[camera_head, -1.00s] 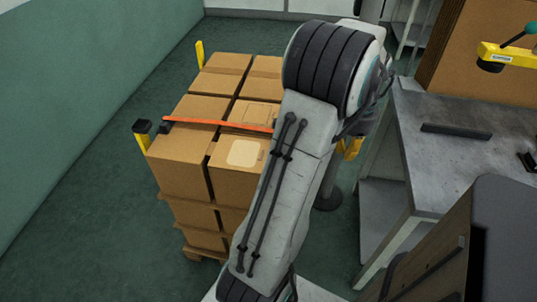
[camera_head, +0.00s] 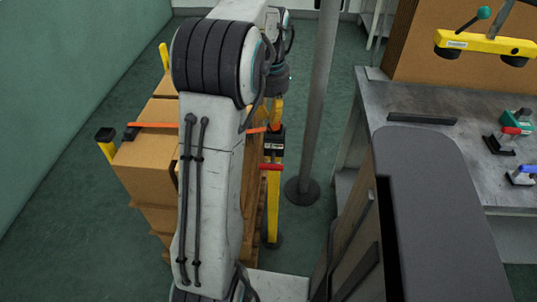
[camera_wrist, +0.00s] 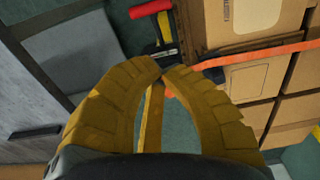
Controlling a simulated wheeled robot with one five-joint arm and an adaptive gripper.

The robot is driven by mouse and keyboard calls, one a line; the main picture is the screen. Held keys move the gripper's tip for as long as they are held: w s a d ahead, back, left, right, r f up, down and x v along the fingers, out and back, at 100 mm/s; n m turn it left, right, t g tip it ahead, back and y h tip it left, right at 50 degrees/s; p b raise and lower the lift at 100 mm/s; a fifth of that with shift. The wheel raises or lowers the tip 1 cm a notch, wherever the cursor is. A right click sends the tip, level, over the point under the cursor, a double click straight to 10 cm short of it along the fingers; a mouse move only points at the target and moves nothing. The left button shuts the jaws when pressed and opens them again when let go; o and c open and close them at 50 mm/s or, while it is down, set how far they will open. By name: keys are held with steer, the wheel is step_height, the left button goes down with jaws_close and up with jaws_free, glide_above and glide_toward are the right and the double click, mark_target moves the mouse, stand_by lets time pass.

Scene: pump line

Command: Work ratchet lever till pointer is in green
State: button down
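The ratchet lever with its red handle (camera_head: 271,167) sits on a yellow post at the right side of the strapped boxes. Its red handle also shows at the top of the wrist view (camera_wrist: 151,8), with dark and metal parts below it. My gripper (camera_head: 274,108) is above the ratchet in the head view, partly hidden by my arm. In the wrist view its yellow fingers (camera_wrist: 161,68) have their tips close together, with nothing seen held between them. The red handle lies beyond the tips, apart from them. I cannot make out the pointer or the green zone.
An orange strap (camera_head: 155,125) runs over the stacked boxes (camera_head: 150,165). A grey pole (camera_head: 318,100) stands right of the ratchet. A grey workbench (camera_head: 360,100) with several small clamps and a dark-topped cabinet (camera_head: 440,200) fill the right. Green floor is open at left.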

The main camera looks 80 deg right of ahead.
glide_above(273, 159)
steer(key=f, duration=0.7)
steer(key=a+f, duration=0.1)
steer(key=f, duration=0.3)
steer(key=shift+w, duration=0.35)
steer(key=shift+a+f, duration=0.35)
steer(key=shift+f, duration=0.25)
steer(key=shift+a+f, duration=0.35)
steer(key=shift+f, duration=0.2)
steer(key=shift+f, duration=0.1)
steer(key=shift+s+a+f+h+b, duration=0.1)
steer(key=shift+a+f+h+b, duration=0.15)
steer(key=shift+b, duration=0.85)
